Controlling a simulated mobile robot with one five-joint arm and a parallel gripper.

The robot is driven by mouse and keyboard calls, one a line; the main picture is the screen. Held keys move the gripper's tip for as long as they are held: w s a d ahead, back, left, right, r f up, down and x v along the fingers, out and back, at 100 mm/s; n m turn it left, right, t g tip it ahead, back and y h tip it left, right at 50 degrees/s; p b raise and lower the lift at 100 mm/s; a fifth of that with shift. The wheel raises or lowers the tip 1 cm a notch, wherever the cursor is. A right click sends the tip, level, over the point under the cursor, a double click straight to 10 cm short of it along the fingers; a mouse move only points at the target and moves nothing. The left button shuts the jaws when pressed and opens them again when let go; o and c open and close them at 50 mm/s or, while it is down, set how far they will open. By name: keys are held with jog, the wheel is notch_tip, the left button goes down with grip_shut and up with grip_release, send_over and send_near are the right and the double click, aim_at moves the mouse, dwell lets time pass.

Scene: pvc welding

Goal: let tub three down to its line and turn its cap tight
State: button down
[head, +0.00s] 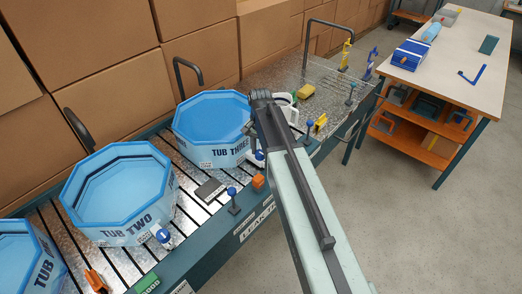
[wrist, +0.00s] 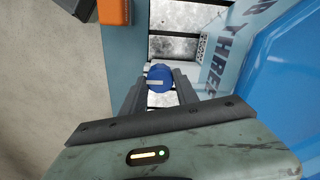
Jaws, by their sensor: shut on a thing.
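Tub three (head: 207,156) is a light blue octagonal tub on the slatted bench, with blue inside; I cannot make out its line. Its lettered wall also shows at the right of the wrist view (wrist: 226,52). Its blue cap (wrist: 160,78), with a pale stripe across it, sits low by the tub's wall on a white fitting. My gripper (wrist: 159,88) is shut on this cap, one finger on each side. In the head view my arm comes in from the lower right to the tub's near right side, and the fingertips are mostly hidden.
Tub two (head: 122,236) stands left of tub three, with its own blue cap (head: 163,236). An orange block (wrist: 114,11) lies on the bench edge near my gripper; a blue-topped post (head: 233,200) stands nearby. A worktable (head: 450,65) stands right; open floor lies between.

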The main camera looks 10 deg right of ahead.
aim_at(260, 152)
jog(key=n, duration=0.4)
jog(key=shift+n, duration=2.4)
jog(key=c, duration=0.9)
grip_release()
notch_tip(260, 152, up, 8)
jog(key=p, duration=0.8)
jog(key=shift+w+f, duration=0.1)
